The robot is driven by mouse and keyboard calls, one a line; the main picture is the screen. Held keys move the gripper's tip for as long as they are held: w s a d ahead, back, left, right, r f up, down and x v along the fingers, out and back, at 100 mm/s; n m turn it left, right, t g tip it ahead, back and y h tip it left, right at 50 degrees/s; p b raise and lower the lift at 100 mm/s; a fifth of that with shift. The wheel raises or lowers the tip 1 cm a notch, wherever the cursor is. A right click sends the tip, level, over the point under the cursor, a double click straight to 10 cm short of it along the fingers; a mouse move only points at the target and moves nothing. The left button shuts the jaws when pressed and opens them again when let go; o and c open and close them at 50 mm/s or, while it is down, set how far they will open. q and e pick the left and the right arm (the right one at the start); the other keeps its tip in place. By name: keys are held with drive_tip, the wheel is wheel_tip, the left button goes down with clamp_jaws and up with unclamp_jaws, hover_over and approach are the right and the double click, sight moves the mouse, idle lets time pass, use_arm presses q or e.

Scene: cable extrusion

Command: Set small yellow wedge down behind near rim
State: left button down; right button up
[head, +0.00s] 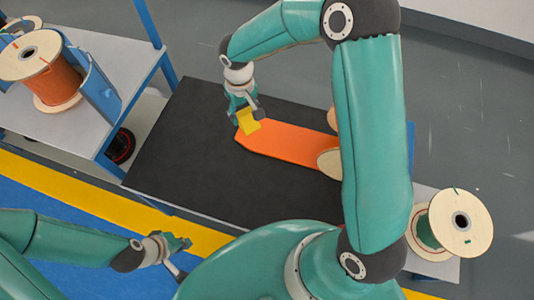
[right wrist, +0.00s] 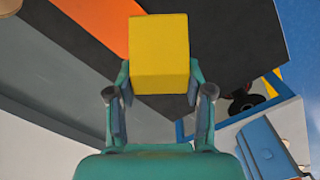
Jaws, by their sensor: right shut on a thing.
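The small yellow wedge (head: 248,122) is in my right gripper (head: 245,112), over the left end of a flat orange board (head: 290,143). In the right wrist view the wedge (right wrist: 160,55) sits between the fingers of the right gripper (right wrist: 160,95), which is shut on it. I cannot tell whether the wedge touches the board. A pale round rim (head: 328,163), likely the near rim of a spool, shows at the board's right end. My right arm hides most of it. My left gripper (head: 178,248) is at the lower left, holding nothing visible; its finger opening is unclear.
The board lies on a black tabletop (head: 200,140) with clear space on its left. A spool of orange cable (head: 50,80) stands on a grey bench at the upper left. Another spool (head: 460,222) stands at the right beyond my arm.

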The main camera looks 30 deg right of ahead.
drive_tip(key=shift+f, duration=0.2)
drive_tip(key=s+d+f+n+b, duration=0.4)
drive_tip(key=s+b, duration=0.2)
drive_tip(key=b, duration=0.1)
drive_tip(key=n+b, duration=0.4)
drive_tip(key=b, duration=0.1)
hover_over(281, 176)
wheel_tip(281, 176, down, 4)
wheel_tip(281, 176, down, 14)
drive_tip(key=b, duration=0.5)
drive_tip(key=shift+s+f, duration=0.1)
drive_tip(key=shift+f, duration=0.05)
drive_tip(key=shift+f+b, duration=1.15)
drive_tip(key=shift+f, duration=1.35)
